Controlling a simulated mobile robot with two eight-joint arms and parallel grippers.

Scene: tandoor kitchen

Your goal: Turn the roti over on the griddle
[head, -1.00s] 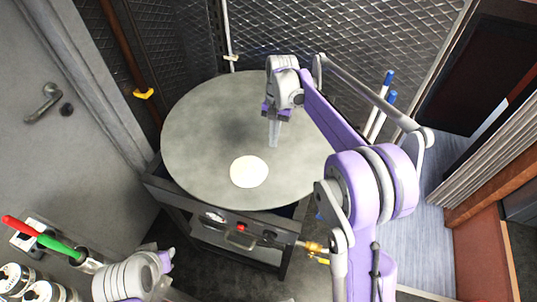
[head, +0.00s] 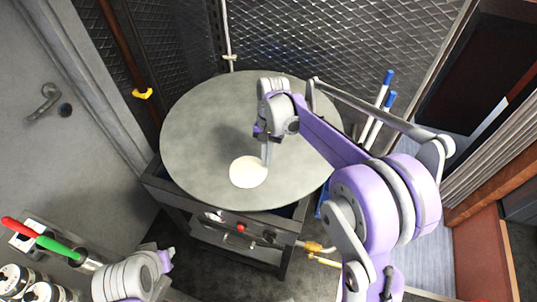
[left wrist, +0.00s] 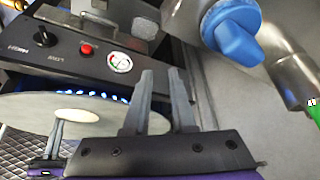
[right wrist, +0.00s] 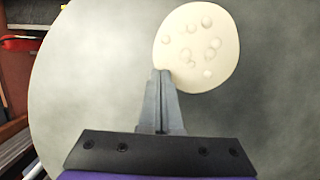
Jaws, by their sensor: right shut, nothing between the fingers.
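The roti (head: 246,173) is a pale round disc lying on the round grey griddle (head: 190,130), near its front middle. In the right wrist view the roti (right wrist: 200,45) shows several raised bubbles. My right gripper (head: 266,164) points down at the roti's right edge in the head view. Its fingers (right wrist: 161,72) are shut with nothing between them, and the tips meet the roti's rim in the picture; contact is unclear. My left gripper (left wrist: 162,72) is open and empty, away from the roti. The roti (left wrist: 80,115) also shows edge-on in the left wrist view.
The griddle stand has a front panel with a red button (head: 241,227) and a gauge (left wrist: 120,62). Blue flames show under the griddle. Blue-capped handles (head: 388,77) stand behind right. Red and green handles (head: 60,246) and jars (head: 40,291) are at lower left. Mesh walls lie behind.

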